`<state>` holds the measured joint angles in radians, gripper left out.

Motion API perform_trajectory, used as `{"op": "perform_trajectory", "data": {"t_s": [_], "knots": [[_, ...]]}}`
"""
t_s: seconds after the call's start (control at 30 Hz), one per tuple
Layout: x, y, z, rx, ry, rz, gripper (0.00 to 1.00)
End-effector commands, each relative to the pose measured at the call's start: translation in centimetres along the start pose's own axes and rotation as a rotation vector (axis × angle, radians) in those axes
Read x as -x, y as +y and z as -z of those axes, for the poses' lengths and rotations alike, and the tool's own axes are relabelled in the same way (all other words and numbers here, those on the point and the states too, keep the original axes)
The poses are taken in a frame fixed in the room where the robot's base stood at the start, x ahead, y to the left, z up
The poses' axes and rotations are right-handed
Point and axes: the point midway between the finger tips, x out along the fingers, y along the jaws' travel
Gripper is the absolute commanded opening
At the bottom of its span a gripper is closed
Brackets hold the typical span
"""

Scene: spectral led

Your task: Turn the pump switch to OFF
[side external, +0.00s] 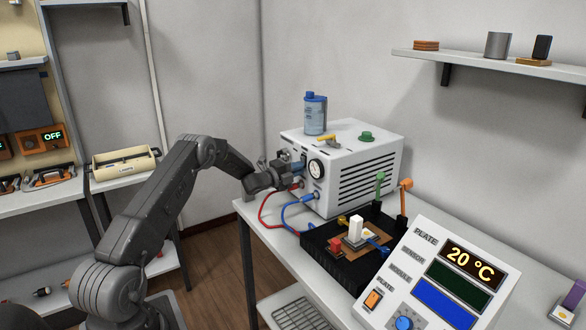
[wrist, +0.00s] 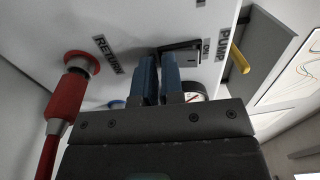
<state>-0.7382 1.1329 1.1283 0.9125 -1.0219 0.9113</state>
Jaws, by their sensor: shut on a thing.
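The white pump unit (side external: 345,142) stands on the table in the side external view. Its front panel carries the pump switch, a dark plate and lever (wrist: 182,52) beside the PUMP label in the wrist view. My gripper (side external: 296,168) reaches the front panel from the left. In the wrist view its two blue fingers (wrist: 157,70) are at the left part of the switch, shut on it with a narrow gap between them. The fingers hide part of the lever, and I cannot read its setting clearly.
A red hose fitting (wrist: 75,85) by the RETURN label is left of my fingers. A round gauge (side external: 316,168) and blue hose (side external: 296,207) are close by. A blue bottle (side external: 315,113) stands on the unit. A black tray (side external: 335,258) and display console (side external: 430,235) are in front.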

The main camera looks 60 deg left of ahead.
Motion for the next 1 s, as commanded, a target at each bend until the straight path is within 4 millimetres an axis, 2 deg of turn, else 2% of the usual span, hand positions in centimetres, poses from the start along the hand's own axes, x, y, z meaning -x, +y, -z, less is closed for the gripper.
{"op": "perform_trajectory", "data": {"t_s": [0.03,0.17,0.27,0.5,0.7,0.83,1.0], "knots": [[-0.7,-0.5,0.2,-0.001,-0.007,0.005,0.0],[0.3,-0.4,0.1,-0.001,-0.007,0.003,0.0],[1.9,0.0,0.1,0.0,-0.006,0.002,0.0],[7.7,0.9,0.0,0.001,-0.005,0.0,0.0],[11.6,1.5,0.0,-0.001,-0.003,0.002,0.0],[13.2,1.8,0.1,-0.001,-0.003,0.002,0.0],[14.0,1.9,0.1,-0.001,0.001,0.003,0.0]]}}
